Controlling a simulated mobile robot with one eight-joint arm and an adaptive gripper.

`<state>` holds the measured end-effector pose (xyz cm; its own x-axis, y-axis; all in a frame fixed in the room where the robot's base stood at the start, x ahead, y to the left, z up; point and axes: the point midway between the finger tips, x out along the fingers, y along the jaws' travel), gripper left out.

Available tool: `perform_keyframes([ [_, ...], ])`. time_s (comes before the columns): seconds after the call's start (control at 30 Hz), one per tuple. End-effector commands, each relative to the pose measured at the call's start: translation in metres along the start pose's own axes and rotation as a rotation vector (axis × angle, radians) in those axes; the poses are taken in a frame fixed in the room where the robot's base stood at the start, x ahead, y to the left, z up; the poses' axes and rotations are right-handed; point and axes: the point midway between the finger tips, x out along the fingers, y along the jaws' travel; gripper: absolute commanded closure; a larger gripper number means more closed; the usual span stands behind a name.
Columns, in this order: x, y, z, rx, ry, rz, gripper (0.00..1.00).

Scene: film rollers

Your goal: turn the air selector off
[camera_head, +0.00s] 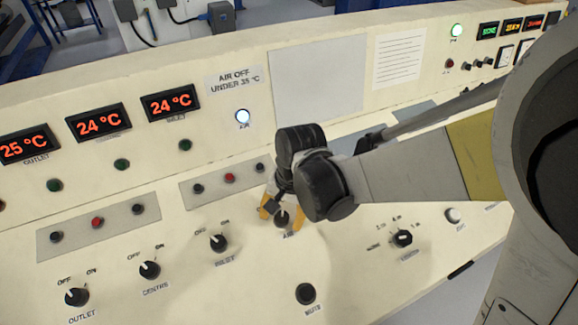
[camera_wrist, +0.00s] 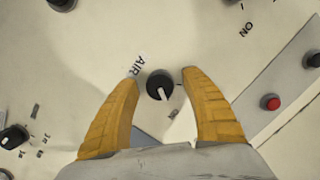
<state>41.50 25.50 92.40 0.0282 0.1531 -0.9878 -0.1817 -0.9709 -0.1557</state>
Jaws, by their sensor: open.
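The air selector is a small black knob with a white pointer line. In the wrist view the air selector (camera_wrist: 159,84) sits between my two yellow fingers, its pointer aimed toward the bottom and slightly right, away from the AIR label (camera_wrist: 140,65). Its OFF and ON marks are mostly hidden, so its setting cannot be read. My gripper (camera_wrist: 161,76) is open, a finger on each side of the knob with a visible gap. In the head view my gripper (camera_head: 281,211) is down at the panel around the air selector (camera_head: 283,219).
The inlet selector (camera_head: 218,243), centre selector (camera_head: 149,270) and outlet selector (camera_head: 76,297) stand to the left. A mute button (camera_head: 306,293) is below, a rotary switch (camera_head: 402,239) right. The air lamp (camera_head: 243,116) glows white under an "AIR OFF UNDER 35 °C" notice (camera_head: 234,79). Displays read 24–25 °C.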

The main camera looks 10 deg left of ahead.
Motion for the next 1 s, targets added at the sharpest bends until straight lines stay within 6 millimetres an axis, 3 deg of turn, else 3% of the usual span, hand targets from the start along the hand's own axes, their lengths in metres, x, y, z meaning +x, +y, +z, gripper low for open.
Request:
perform_keyframes([
  [0.27,0.0015,0.0,0.0001,0.0,0.0,0.0,0.45],
  [0.43,0.0014,0.0001,0.0001,0.0,0.0,0.0,0.93],
  [0.47,0.0014,0.0001,0.0001,0.0,0.0,0.0,0.98],
  [1.0,0.0017,0.0002,0.0003,-0.076,-0.001,0.013,0.98],
])
